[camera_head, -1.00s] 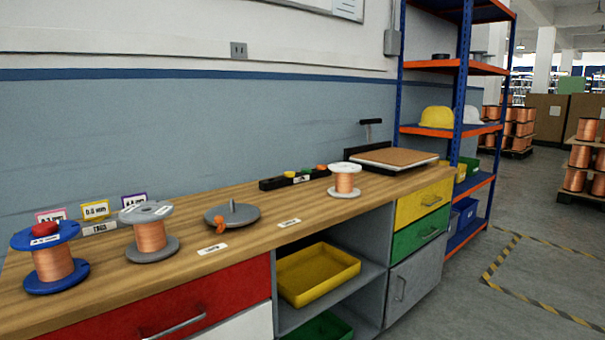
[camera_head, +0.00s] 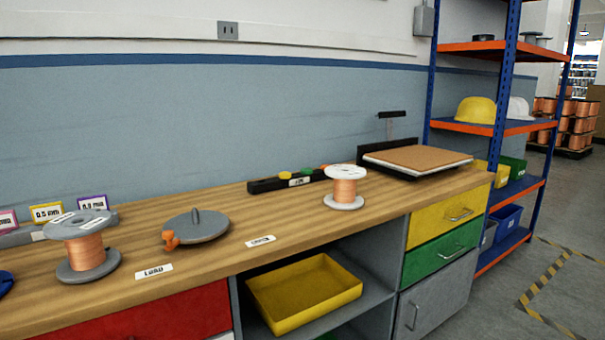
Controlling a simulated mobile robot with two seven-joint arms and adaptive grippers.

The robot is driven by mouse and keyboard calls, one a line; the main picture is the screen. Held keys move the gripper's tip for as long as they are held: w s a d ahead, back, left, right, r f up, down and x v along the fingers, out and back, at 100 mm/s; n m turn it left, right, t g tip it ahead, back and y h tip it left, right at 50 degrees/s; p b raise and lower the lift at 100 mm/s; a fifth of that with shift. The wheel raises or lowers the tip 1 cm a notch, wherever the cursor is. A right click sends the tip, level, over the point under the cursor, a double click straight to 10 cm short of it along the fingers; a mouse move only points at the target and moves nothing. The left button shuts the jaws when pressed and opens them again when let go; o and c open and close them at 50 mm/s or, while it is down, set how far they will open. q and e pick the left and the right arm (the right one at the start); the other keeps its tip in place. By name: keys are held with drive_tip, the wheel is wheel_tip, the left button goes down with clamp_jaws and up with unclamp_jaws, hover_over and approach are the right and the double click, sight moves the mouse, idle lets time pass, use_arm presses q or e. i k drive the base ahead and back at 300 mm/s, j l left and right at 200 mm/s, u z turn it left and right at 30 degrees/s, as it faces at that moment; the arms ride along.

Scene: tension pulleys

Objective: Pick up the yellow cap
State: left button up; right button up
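The yellow cap (camera_head: 285,175) is a small round piece in a black holder (camera_head: 264,186) at the back of the wooden workbench, left of a green and an orange-red cap (camera_head: 326,167). The white-topped copper spool (camera_head: 345,190) stands in front of the holder's right end and partly overlaps it in the view. Neither of my grippers shows in the head view.
A grey disc with a peg and an orange clamp (camera_head: 196,227) sits left of the holder. A grey copper spool (camera_head: 86,250) stands further left. A scale (camera_head: 417,160) stands at the right end. A yellow tray (camera_head: 305,292) is on the shelf below.

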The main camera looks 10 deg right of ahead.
sight(285, 175)
drive_tip(key=i+l, duration=0.2)
drive_tip(key=l, duration=0.15)
drive_tip(key=i+l, duration=0.15)
drive_tip(key=l, duration=0.2)
drive_tip(key=i+l, duration=0.2)
drive_tip(key=l, duration=0.2)
